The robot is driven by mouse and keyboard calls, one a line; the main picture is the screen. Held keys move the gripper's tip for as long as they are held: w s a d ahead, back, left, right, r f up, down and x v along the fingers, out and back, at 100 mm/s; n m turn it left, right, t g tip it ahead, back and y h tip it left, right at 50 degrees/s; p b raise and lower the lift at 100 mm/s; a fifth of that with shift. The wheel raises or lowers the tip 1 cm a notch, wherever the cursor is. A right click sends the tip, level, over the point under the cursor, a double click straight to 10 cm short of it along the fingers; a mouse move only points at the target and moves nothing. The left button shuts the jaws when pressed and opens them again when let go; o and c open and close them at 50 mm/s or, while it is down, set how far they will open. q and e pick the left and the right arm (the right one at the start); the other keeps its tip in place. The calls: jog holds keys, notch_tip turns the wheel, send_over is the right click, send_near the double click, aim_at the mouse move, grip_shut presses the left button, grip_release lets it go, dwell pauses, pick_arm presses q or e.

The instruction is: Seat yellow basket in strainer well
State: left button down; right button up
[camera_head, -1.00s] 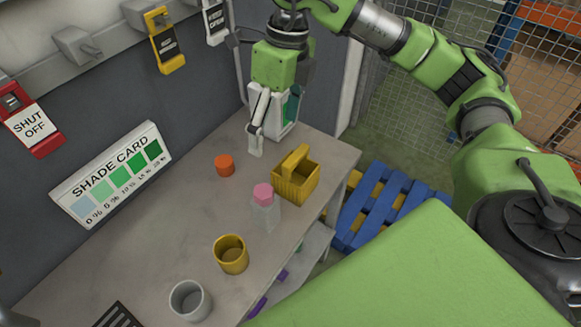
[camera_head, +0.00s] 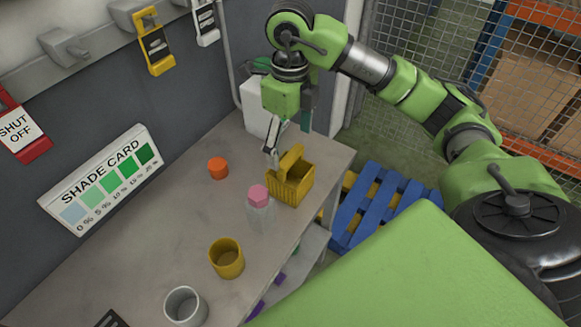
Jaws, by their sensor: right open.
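The yellow basket (camera_head: 290,187) stands upright on the grey bench near its right edge, with its handle raised. My right gripper (camera_head: 273,153) points down just behind and left of the handle, close to it. It is open and does not hold the basket; whether a finger touches the handle I cannot tell. I cannot make out a strainer well for certain. An open yellow cup (camera_head: 227,260) and an open grey cup (camera_head: 185,307) stand nearer me on the bench. My left gripper is out of view.
A clear bottle with a pink cap (camera_head: 259,208) stands in front of the basket. An orange cylinder (camera_head: 218,168) lies left of it. A white container (camera_head: 257,106) stands behind the gripper. A blue pallet (camera_head: 385,205) lies on the floor.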

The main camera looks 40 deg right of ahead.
aim_at(291, 155)
notch_tip(291, 155, down, 4)
jog(key=shift+f+p, duration=0.2)
jog(key=shift+p, duration=0.75)
jog(key=shift+f, duration=0.4)
jog(key=c, duration=1.9)
jog(key=shift+r, duration=0.1)
